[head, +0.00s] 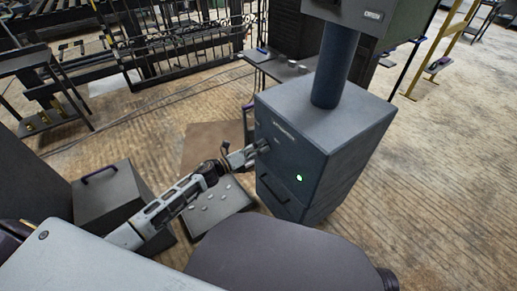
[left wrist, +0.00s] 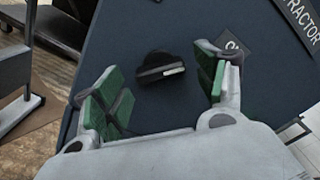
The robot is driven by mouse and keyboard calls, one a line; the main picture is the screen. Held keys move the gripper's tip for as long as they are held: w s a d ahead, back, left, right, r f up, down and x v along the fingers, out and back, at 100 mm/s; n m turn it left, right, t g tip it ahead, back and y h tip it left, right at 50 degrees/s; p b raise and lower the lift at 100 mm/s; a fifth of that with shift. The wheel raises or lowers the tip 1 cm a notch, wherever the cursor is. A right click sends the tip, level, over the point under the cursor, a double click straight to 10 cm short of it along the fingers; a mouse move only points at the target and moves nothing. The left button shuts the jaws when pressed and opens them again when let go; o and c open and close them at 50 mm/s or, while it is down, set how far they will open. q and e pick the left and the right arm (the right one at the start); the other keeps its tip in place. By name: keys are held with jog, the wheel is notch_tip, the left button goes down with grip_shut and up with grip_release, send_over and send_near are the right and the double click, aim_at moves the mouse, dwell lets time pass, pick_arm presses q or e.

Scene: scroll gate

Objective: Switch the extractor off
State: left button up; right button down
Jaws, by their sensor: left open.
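The extractor (head: 325,140) is a dark blue-grey box cabinet with a thick pipe (head: 335,65) rising from its top. A small green light (head: 299,178) glows on its front. In the left wrist view, a black rotary knob (left wrist: 160,68) with a white mark sits on the extractor's front panel (left wrist: 190,25). My left gripper (head: 256,150) is at the upper left part of that front. In the left wrist view its green-padded fingers (left wrist: 160,92) are open, one on each side of the knob, with gaps to it. My right gripper is not in view.
A grey plate with small pieces (head: 212,208) lies on the floor below my left arm. A dark box with a purple handle (head: 105,195) stands at the left. Black metal railings (head: 185,50) stand behind. Wooden floor is open at the right.

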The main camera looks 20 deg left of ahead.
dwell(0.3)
pick_arm(q)
jog(key=c, duration=1)
